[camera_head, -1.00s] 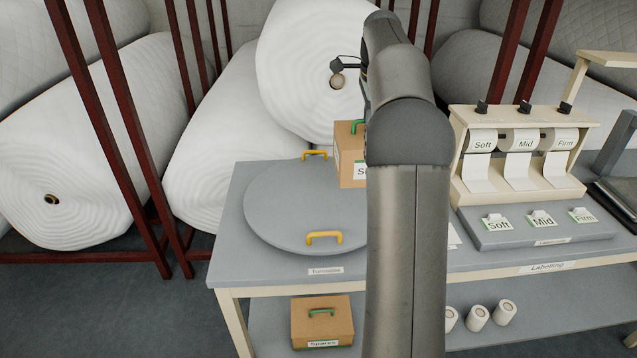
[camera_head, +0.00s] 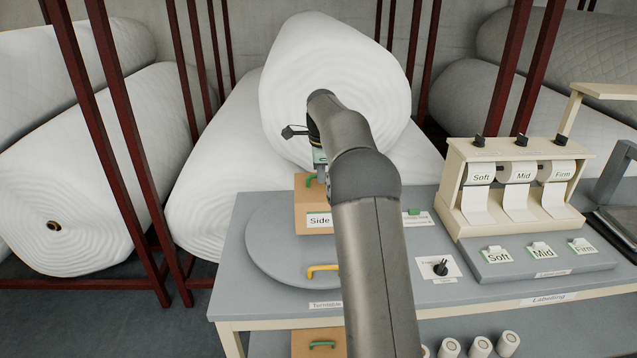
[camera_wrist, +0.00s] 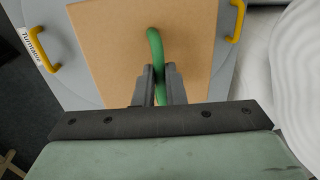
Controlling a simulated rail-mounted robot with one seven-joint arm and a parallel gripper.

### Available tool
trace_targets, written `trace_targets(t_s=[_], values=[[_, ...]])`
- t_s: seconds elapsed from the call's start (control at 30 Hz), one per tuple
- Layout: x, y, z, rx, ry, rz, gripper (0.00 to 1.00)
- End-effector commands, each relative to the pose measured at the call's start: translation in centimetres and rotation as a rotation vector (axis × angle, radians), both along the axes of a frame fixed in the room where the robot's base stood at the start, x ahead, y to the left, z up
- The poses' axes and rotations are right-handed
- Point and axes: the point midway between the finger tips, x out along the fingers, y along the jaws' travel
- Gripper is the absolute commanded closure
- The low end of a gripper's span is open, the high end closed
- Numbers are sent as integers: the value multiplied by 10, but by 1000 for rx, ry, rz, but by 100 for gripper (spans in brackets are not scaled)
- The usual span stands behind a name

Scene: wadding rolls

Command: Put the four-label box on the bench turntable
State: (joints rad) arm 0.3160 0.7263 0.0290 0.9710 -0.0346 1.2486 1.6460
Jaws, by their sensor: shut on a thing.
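The cardboard box (camera_head: 309,195) has a green handle on top and a white label reading "Side" on its front. My gripper (camera_head: 319,178) is shut on the green handle (camera_wrist: 154,45), which passes between the fingers in the wrist view. The box is over the grey round turntable (camera_head: 272,254); I cannot tell whether it touches it. The turntable has a yellow handle (camera_head: 322,270) at the front, and yellow handles also show on both sides of the box in the wrist view. My arm hides the turntable's right part and the box's right edge.
A black knob on a white plate (camera_head: 440,267) is right of my arm. The label dispenser (camera_head: 515,180) and a grey block with Soft, Mid and Firm labels (camera_head: 535,258) stand further right. Large white rolls (camera_head: 335,90) lie behind the bench. Another box (camera_head: 318,342) is below.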

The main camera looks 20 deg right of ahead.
Motion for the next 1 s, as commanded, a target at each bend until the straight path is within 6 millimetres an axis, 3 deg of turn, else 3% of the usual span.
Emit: trace_targets(t_s=[0.33,0.7,0.8,1.0], values=[[5,5,-36,0,0,0,100],[5,5,-41,1,-1,0,100],[5,5,-42,1,1,0,68],[5,5,-42,0,1,0,68]])
